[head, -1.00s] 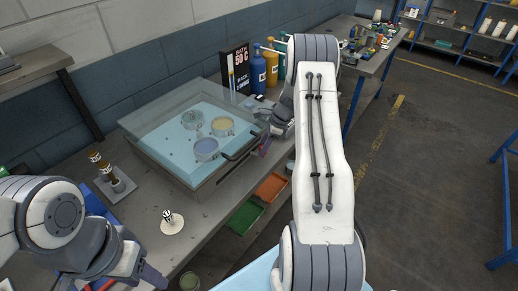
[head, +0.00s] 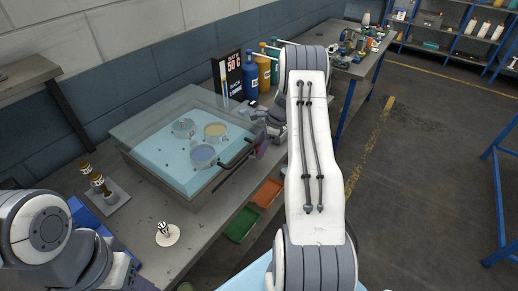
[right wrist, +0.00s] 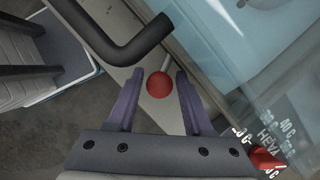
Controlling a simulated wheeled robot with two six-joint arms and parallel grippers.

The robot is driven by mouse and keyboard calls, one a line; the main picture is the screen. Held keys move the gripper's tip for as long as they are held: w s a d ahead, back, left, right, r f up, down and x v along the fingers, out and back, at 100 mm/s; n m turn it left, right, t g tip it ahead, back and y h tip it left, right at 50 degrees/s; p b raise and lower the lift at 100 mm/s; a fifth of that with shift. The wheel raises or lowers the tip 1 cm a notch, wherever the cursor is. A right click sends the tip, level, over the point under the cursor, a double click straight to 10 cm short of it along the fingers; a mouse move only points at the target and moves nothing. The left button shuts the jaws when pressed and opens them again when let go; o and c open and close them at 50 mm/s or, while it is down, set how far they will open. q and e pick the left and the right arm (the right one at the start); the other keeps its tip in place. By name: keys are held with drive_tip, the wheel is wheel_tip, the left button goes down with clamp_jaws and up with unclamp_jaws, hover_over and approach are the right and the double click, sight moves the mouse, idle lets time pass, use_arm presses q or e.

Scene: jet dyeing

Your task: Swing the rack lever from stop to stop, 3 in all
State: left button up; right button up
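The rack lever shows in the right wrist view as a red ball knob (right wrist: 160,84) on a short grey rod. My right gripper (right wrist: 158,100) is open, with its purple fingers on either side of the knob and visible gaps between. In the head view my right gripper (head: 262,147) is at the right front corner of the glass-lidded bath (head: 193,193); the knob is hidden there. Three round baskets sit in the pale blue bath, one with yellow (head: 215,130) and one with blue (head: 203,153). My left arm is at the lower left, its fingertips hardly visible.
A black bent handle (right wrist: 125,48) runs close beside the knob. A red pointer (right wrist: 264,158) lies near a temperature scale. A sign (head: 229,76) and bottles stand behind the bath. Orange (head: 267,193) and green (head: 242,225) bins sit below the bench edge.

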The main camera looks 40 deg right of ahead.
drive_tip(key=shift+d, duration=0.1)
drive_tip(key=shift+d+r, duration=0.1)
drive_tip(key=shift+r, duration=0.05)
drive_tip(key=b+v, duration=0.3)
drive_tip(key=v, duration=0.7)
